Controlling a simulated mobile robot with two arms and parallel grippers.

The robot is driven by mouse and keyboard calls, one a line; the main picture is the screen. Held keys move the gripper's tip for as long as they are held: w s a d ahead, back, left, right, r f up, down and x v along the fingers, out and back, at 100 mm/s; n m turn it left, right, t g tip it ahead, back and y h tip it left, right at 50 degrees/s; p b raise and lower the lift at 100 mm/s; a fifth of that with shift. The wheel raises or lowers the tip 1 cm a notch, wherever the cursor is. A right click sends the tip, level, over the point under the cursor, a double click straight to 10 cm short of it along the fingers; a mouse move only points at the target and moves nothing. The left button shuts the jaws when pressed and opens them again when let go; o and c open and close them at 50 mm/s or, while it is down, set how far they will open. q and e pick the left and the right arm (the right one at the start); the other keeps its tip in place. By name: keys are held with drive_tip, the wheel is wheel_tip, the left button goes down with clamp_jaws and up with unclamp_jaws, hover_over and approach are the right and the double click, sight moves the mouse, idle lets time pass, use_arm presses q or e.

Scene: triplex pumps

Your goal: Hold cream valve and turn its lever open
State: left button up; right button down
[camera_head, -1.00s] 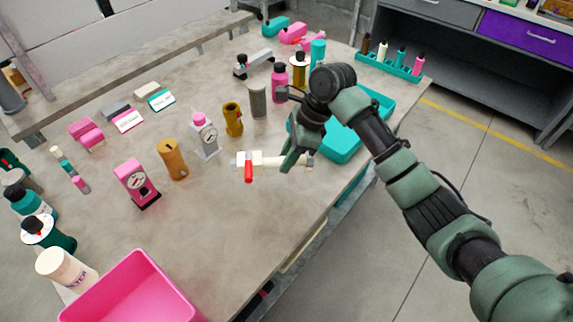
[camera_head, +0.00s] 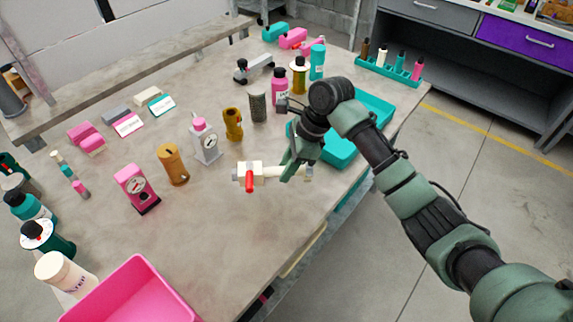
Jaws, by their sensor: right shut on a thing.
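The cream valve (camera_head: 249,172) is near the right-hand edge of the table. Its red lever (camera_head: 250,184) points toward the bottom of the picture. Its cream pipe (camera_head: 283,172) runs to the right. My right gripper (camera_head: 290,174) is shut on this pipe, right of the lever. The gripper covers part of the pipe, with its end showing beyond the fingers. Whether the valve touches the tabletop is hard to tell. My left gripper is not in view.
The table (camera_head: 230,235) is clear below the valve. A turquoise tray (camera_head: 345,155) lies right of the gripper, behind my arm. A gauge (camera_head: 206,142), an ochre part (camera_head: 233,123) and a dark-grey cylinder (camera_head: 258,107) stand behind. A pink bin (camera_head: 130,285) is at lower left.

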sight(281, 196)
drive_tip(key=shift+f, duration=0.95)
drive_tip(key=shift+f, duration=0.35)
drive_tip(key=shift+f, duration=0.75)
drive_tip(key=shift+f+b, duration=0.3)
drive_tip(key=shift+f, duration=1.5)
drive_tip(key=shift+f, duration=0.2)
